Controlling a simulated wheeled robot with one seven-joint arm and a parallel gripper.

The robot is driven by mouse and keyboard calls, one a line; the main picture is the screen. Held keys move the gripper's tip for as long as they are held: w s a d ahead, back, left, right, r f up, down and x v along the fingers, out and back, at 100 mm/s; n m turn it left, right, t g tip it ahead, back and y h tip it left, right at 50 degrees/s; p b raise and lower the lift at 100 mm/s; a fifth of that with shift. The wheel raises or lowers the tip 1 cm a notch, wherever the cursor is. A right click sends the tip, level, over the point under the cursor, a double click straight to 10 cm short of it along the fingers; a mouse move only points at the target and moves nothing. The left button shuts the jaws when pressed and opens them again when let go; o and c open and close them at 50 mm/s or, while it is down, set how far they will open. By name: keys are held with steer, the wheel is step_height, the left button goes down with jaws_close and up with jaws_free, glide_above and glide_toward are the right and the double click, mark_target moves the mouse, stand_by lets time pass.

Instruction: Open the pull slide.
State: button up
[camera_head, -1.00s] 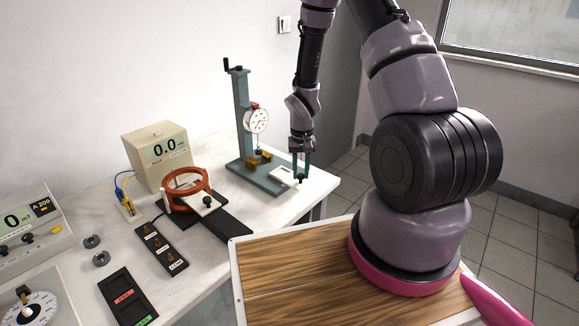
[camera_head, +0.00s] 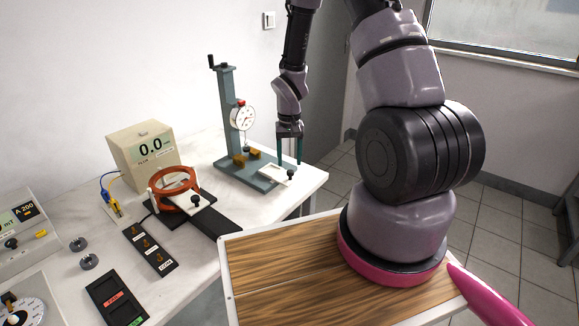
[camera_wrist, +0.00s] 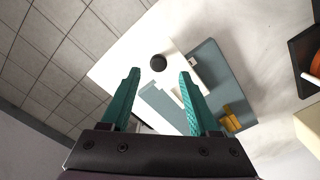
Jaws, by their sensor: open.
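The pale slide plate (camera_head: 273,172) lies at the front end of the grey gauge stand's base (camera_head: 240,172). A round black knob (camera_head: 291,174) is at its right end, close to the table edge. My gripper (camera_head: 289,163) is open and points down, its teal fingers just above and around the knob in the head view. In the wrist view the black knob (camera_wrist: 158,63) shows between and slightly beyond the open fingertips (camera_wrist: 159,74). Nothing is held. Whether the fingers are level with the knob, I cannot tell.
The stand carries a dial gauge (camera_head: 242,117) and brass blocks (camera_head: 240,159). To its left are an orange coil (camera_head: 174,182) with another black-knobbed slide, and a beige meter (camera_head: 145,152). The table's right edge is near the gripper; tiled floor (camera_wrist: 50,55) lies beyond.

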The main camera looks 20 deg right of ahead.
step_height(320, 180, up, 7)
stand_by(0.3)
steer(key=shift+r, duration=0.1)
steer(key=s+d+r+m+t, duration=0.1)
steer(key=s+r+t, duration=0.1)
steer(key=r, duration=0.8)
steer(key=s+r+t, duration=0.1)
steer(key=s+r, duration=0.2)
steer(key=r, duration=0.6)
steer(key=s+a+r+m+t+y, duration=0.1)
steer(key=s+r+t, duration=0.3)
steer(key=s+r, duration=1.1)
steer(key=shift+a+y, duration=0.15)
steer(key=shift+y, duration=0.35)
